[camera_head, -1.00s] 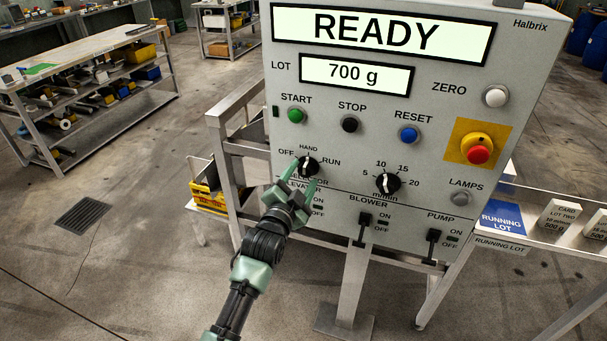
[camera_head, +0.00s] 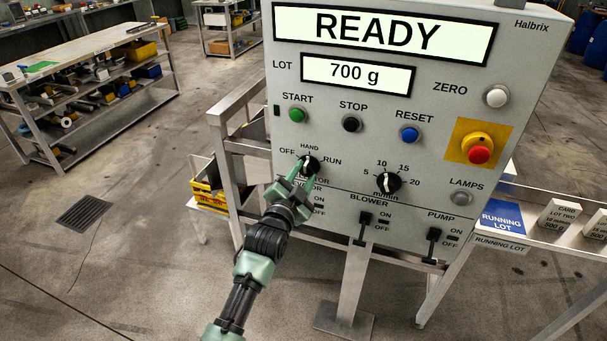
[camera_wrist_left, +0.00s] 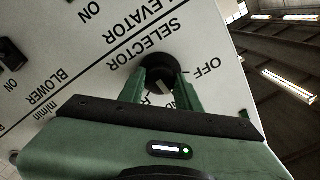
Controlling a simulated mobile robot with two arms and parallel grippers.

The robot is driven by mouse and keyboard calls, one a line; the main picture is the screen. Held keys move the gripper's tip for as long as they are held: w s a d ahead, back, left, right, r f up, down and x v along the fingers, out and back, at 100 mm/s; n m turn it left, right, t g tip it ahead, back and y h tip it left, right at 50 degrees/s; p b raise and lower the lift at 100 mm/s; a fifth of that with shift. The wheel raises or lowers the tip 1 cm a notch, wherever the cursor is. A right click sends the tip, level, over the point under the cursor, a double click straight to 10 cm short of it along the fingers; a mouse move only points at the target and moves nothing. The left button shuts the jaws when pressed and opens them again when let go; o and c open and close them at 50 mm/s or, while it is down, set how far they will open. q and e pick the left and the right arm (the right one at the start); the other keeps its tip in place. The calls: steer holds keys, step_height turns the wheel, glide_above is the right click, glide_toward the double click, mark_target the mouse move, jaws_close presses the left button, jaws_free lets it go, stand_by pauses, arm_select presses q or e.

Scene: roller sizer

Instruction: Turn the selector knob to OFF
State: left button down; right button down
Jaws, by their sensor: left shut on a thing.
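The selector knob (camera_head: 308,164) is a black round knob at the lower left of the grey control panel (camera_head: 340,140), with OFF, HAND and RUN printed around it. In the left wrist view the knob (camera_wrist_left: 152,66) sits between the green fingers, with OFF printed beside it. My left gripper (camera_head: 302,178) is shut on the knob. The fingers partly cover the knob, and its exact pointing is hard to read; a pale mark shows near HAND. My right gripper does not show.
The speed dial (camera_head: 387,183) is right of the selector. The blower switch (camera_head: 362,228) and pump switch (camera_head: 433,244) are below. START (camera_head: 298,115), STOP (camera_head: 351,124) and RESET (camera_head: 410,134) buttons are above. A red emergency button (camera_head: 479,150) is at the right.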

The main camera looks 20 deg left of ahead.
arm_select(q)
steer(key=n+p, duration=0.1)
steer(key=n, duration=0.2)
steer(key=n+p, duration=0.1)
steer(key=n, duration=0.1)
steer(key=shift+n, duration=0.4)
steer(key=n+p, duration=0.1)
steer(key=n, duration=0.3)
steer(key=shift+n, duration=0.4)
steer(key=shift+f+n, duration=0.1)
steer(key=shift+n, duration=0.2)
steer(key=c, duration=1)
jaws_free()
steer(key=shift+s, duration=0.1)
